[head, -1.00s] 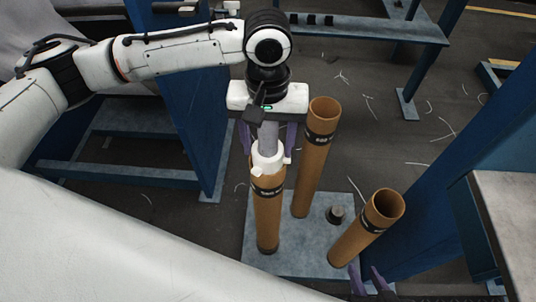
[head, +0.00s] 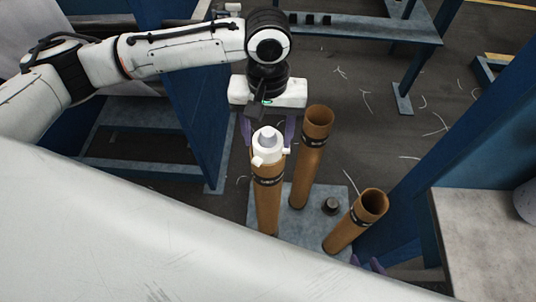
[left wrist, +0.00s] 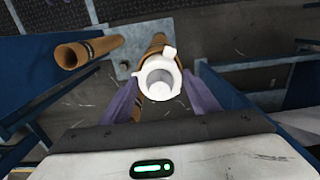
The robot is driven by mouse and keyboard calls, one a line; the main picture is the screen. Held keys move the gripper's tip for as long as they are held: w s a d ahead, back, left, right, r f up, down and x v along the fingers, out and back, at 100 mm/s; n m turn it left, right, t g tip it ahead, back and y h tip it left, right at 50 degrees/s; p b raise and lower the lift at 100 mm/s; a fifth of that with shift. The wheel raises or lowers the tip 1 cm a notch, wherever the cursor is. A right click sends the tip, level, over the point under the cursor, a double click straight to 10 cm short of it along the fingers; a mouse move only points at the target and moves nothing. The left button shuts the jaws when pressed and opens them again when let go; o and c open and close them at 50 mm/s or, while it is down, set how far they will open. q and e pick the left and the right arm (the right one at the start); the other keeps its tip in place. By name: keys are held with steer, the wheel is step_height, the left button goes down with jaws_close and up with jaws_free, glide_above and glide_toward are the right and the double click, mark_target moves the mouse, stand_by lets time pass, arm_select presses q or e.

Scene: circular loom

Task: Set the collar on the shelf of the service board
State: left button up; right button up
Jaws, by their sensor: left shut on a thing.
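The white collar (head: 268,156), a ring with side stubs, is at the top of the left brown tube (head: 267,205), with a grey piece (head: 268,134) in its middle. My left gripper (head: 268,138) is shut on the collar, one purple finger on each side. The collar also shows between the fingers in the left wrist view (left wrist: 159,72). Whether it rests on the tube or is just above is hard to tell. The fingertips of my right gripper (head: 367,264) show low in the head view, mostly hidden by a white body part. I cannot make out the service board's shelf for certain.
Two more open brown tubes, one behind (head: 311,160) and one at right (head: 358,220), stand on a grey plate (head: 318,232) with a dark knob (head: 330,206). Blue frames stand left and right. A blue bench (head: 365,28) with small black blocks is at the back.

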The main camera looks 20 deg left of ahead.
arm_select(q)
step_height(320, 180, up, 4)
steer(key=shift+w+f+p, duration=0.1)
steer(key=shift+p, duration=0.55)
step_height(320, 180, up, 8)
